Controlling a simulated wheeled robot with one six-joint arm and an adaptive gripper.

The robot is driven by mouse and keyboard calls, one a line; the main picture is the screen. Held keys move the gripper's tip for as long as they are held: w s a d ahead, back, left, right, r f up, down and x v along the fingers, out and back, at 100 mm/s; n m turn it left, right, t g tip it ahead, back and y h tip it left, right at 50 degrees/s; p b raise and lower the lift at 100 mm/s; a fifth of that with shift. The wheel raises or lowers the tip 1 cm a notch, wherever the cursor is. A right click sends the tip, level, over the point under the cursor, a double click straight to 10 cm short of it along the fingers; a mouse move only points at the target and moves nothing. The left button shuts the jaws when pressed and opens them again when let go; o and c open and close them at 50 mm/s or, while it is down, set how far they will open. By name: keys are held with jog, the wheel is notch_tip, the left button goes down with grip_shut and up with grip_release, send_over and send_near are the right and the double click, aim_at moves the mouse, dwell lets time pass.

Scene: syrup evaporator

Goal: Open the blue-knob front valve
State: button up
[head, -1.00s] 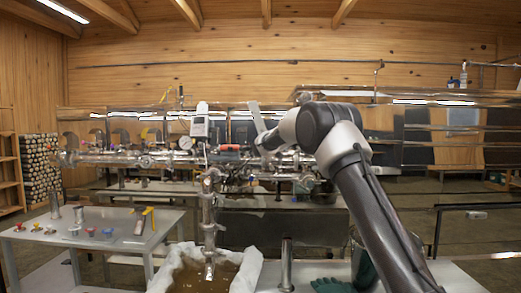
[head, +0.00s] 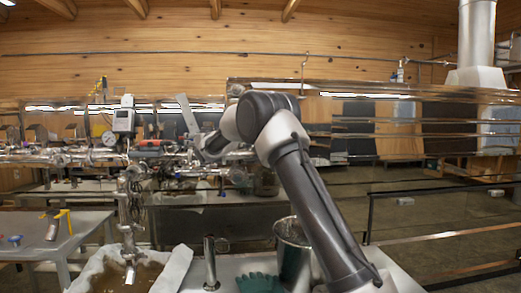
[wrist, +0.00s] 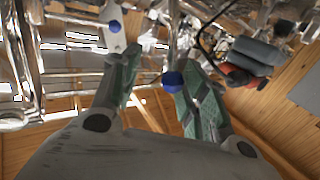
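In the wrist view, a round blue knob (wrist: 172,79) shows between the two green-padded fingers of my gripper (wrist: 163,68). It looks nearer the right finger; whether it touches that finger I cannot tell. The fingers are apart, with a gap around the knob. A second blue spot (wrist: 115,27) shows on a pale, flat part beyond the left finger. In the head view, my arm reaches to the steel pipework (head: 70,157), and its wrist hides the valve there.
A digital gauge box (head: 123,120) and a round dial (head: 109,138) sit on the pipework. A red-and-grey part (wrist: 248,62) is right of my fingers. Below stand a lined tub (head: 172,270) of brown liquid, a metal bucket (head: 291,250) and green gloves (head: 258,283). A side table (head: 85,222) is left.

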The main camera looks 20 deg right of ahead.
jog(key=s+d+m+g+h, duration=0.1)
jog(key=s+d, duration=0.3)
jog(key=s, duration=0.6)
jog(key=s+d+m+g+h, duration=0.1)
jog(key=s+d, duration=0.4)
jog(key=s, duration=0.6)
jog(key=s+d+f+g+h, duration=0.1)
jog(key=s+d+g+h, duration=0.1)
jog(key=s, duration=0.9)
jog(key=shift+d+m+g+h, duration=0.35)
jog(key=shift+d+g, duration=0.25)
jog(key=shift+d, duration=0.65)
